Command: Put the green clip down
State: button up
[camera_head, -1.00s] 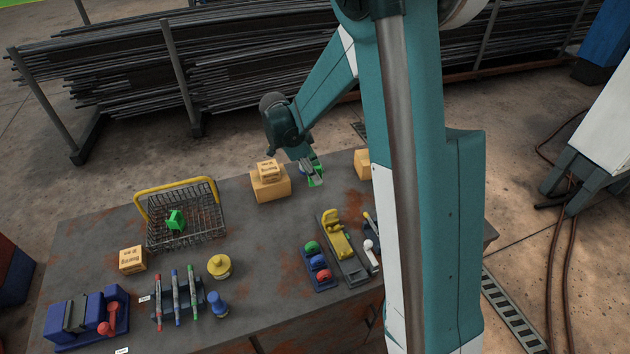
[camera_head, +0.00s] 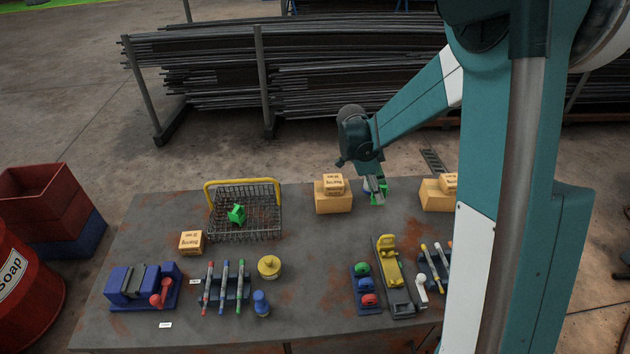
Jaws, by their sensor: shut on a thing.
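My gripper (camera_head: 374,187) points down over the back of the grey table, right of a stack of boxes. It is shut on a small green thing, which looks like the green clip (camera_head: 378,199). The fingers partly hide the clip, and I cannot tell whether it touches the table top. Another green object (camera_head: 237,214) lies in the wire basket (camera_head: 262,232) with the yellow handle, well left of my gripper.
Cardboard boxes (camera_head: 333,202) stand left of my gripper and more boxes (camera_head: 436,197) stand right. The table's middle (camera_head: 312,255) is clear.

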jog(key=shift+a, duration=0.1)
jog(key=s+a+n+t+y+b, duration=0.2)
jog(key=a+n, duration=0.8)
jog(key=a, duration=0.8)
jog(key=s+a+f+n+t+y+b, duration=0.1)
jog(key=s+a+n, duration=0.4)
jog(key=a+n, duration=0.5)
jog(key=a+t+y+b, duration=0.1)
jog(key=a+t+b, duration=0.1)
jog(key=a, duration=0.6)
jog(key=shift+s+a, duration=0.2)
jog(key=shift+f, duration=0.1)
jog(key=b, duration=0.2)
send_over(260, 223)
jog(key=shift+f, duration=2.8)
